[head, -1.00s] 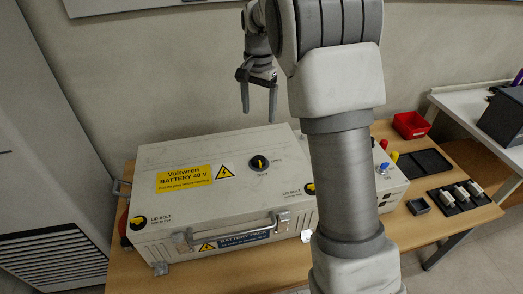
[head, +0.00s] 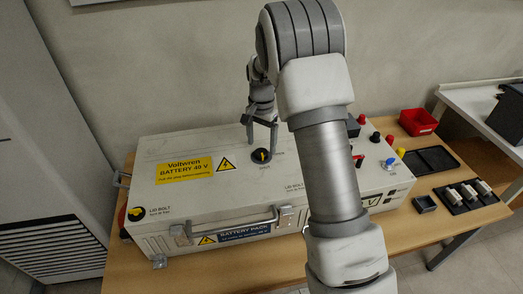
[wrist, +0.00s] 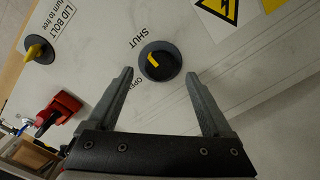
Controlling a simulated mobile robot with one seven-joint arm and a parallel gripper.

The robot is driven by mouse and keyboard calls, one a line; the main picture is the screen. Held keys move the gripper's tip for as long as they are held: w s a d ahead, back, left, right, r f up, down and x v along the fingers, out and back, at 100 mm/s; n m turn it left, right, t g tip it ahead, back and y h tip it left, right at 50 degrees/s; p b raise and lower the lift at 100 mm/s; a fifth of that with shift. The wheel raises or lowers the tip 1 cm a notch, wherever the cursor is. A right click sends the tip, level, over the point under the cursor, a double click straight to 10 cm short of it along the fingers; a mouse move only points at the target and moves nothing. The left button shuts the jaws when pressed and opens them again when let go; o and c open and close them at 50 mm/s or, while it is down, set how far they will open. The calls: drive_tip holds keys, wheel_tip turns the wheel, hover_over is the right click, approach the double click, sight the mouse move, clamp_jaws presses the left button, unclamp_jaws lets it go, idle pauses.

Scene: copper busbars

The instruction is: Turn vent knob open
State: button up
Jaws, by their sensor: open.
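The vent knob (head: 261,156) is a dark round knob with a yellow mark on the white battery case's lid. It also shows in the wrist view (wrist: 166,70). Its yellow mark points toward the word SHUT; the word OPEN is at another side of the rim. My gripper (head: 260,140) is open and empty, pointing down close above the knob. In the wrist view my gripper's fingertips (wrist: 159,73) lie to either side of the knob, with visible gaps. I cannot tell whether they reach down to the knob's height.
The battery case (head: 215,205) stands on a wooden table (head: 210,275). A lid bolt (head: 136,214) is at its front left corner. A red handle (wrist: 58,110) is near the gripper in the wrist view. A red bin (head: 418,121) and black tray (head: 431,160) are on the right.

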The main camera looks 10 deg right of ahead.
sight(261, 154)
drive_tip(key=shift+f, duration=1.45)
drive_tip(key=shift+c, duration=0.2)
clamp_jaws()
